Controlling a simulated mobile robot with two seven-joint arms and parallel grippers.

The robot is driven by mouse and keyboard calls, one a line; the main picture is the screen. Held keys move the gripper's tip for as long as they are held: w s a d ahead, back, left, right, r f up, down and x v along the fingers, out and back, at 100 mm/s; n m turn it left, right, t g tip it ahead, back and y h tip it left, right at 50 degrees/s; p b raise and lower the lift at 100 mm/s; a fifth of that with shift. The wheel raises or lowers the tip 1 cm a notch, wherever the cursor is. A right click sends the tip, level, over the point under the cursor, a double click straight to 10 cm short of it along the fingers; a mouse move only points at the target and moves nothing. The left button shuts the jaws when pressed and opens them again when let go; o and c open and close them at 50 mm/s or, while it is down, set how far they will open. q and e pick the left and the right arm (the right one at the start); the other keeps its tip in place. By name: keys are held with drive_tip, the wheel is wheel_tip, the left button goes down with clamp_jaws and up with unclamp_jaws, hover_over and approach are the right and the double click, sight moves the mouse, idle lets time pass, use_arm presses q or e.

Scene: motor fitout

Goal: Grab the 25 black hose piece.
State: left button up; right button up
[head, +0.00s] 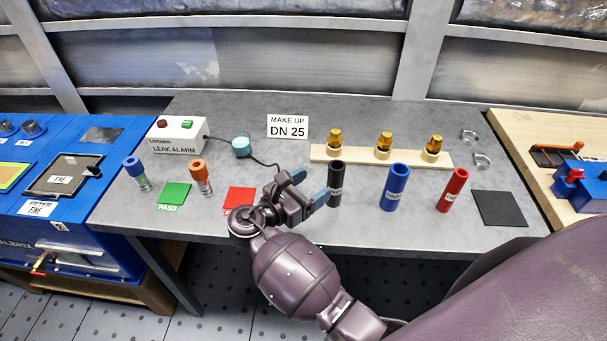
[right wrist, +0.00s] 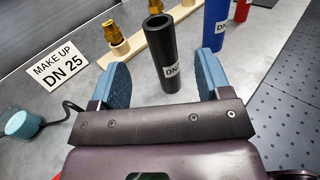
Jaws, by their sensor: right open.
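The black hose piece (head: 335,184) stands upright on the grey table, with a white label on its side that is partly readable as "DN". My right gripper (head: 309,186) is at its left in the head view, with its blue-padded fingers apart. In the right wrist view the black hose piece (right wrist: 162,55) stands ahead of and between the two open fingers (right wrist: 163,82), and nothing is gripped. A sign reading "MAKE UP DN 25" (head: 287,126) stands at the back of the table. My left gripper is not in view.
A blue hose piece (head: 395,188) and a red one (head: 452,190) stand to the right. A wooden strip (head: 368,155) with brass fittings lies behind. The leak alarm box (head: 178,133), a cable and a teal cylinder (head: 241,146) are at left. A black mat (head: 499,208) lies at right.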

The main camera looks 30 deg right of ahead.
sight(341, 164)
drive_tip(key=x, duration=0.4)
drive_tip(key=shift+w+d+r, duration=0.15)
drive_tip(key=shift+r, duration=0.2)
drive_tip(key=shift+p+x, duration=0.3)
drive_tip(key=shift+x, duration=2.75)
clamp_jaws()
